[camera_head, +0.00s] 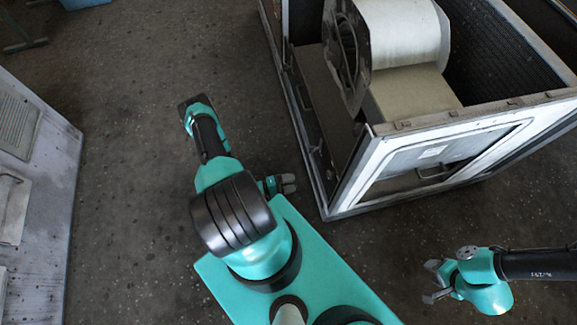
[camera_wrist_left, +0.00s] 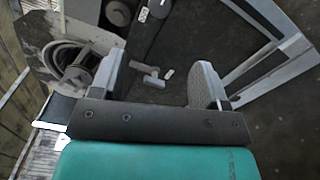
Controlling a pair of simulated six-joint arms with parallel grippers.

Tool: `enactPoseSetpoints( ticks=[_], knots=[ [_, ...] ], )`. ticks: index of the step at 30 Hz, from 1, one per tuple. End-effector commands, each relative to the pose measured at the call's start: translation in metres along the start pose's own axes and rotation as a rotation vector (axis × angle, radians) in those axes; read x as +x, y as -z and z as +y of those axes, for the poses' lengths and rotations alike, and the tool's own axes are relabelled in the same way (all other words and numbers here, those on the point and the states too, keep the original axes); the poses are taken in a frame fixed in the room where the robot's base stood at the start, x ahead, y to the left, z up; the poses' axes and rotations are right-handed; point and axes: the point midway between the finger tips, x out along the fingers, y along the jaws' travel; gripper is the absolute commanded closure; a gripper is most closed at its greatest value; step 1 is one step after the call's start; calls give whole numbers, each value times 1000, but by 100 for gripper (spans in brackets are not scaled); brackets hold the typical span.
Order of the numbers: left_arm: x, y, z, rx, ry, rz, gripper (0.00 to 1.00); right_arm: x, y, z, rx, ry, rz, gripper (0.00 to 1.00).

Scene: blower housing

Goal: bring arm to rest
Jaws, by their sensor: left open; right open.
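My left gripper (camera_head: 288,184) is small in the head view, partly hidden behind my own teal arm, just left of the blower housing's near corner. In the left wrist view its two fingers (camera_wrist_left: 155,82) stand wide apart with nothing between them. My right gripper (camera_head: 430,281) is open and empty over the floor at the lower right, in front of the housing. The blower housing (camera_head: 347,185) is a worn, pale metal frame with an open top. Inside it sits a pale blower drum (camera_head: 405,35) with a dark side plate (camera_head: 345,60).
A grey cabinet (camera_head: 60,150) with a handle stands at the left edge. Speckled dark floor (camera_head: 120,200) lies clear between it and the housing. In the left wrist view, a small light T-shaped handle (camera_wrist_left: 150,76) shows beyond the fingers. A blue object (camera_head: 85,3) lies at the top left.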

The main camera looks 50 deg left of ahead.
Motion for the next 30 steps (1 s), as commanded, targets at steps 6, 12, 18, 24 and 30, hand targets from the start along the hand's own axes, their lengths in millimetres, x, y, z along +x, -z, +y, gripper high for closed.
enactPoseSetpoints(
  ticks=[6,12,18,24,30],
  knots=[
    [-5,0,0,1,1,0,31,0,0,0,0,0,0,57],
    [-5,0,0,1,1,0,31,0,0,0,0,0,0,57],
    [-5,0,0,2,2,-1,31,0,0,0,0,0,0,57],
    [7,6,3,43,68,-14,31,0,0,0,0,0,0,57],
    [37,20,11,166,252,-54,31,0,0,0,0,0,0,57]
  ],
)
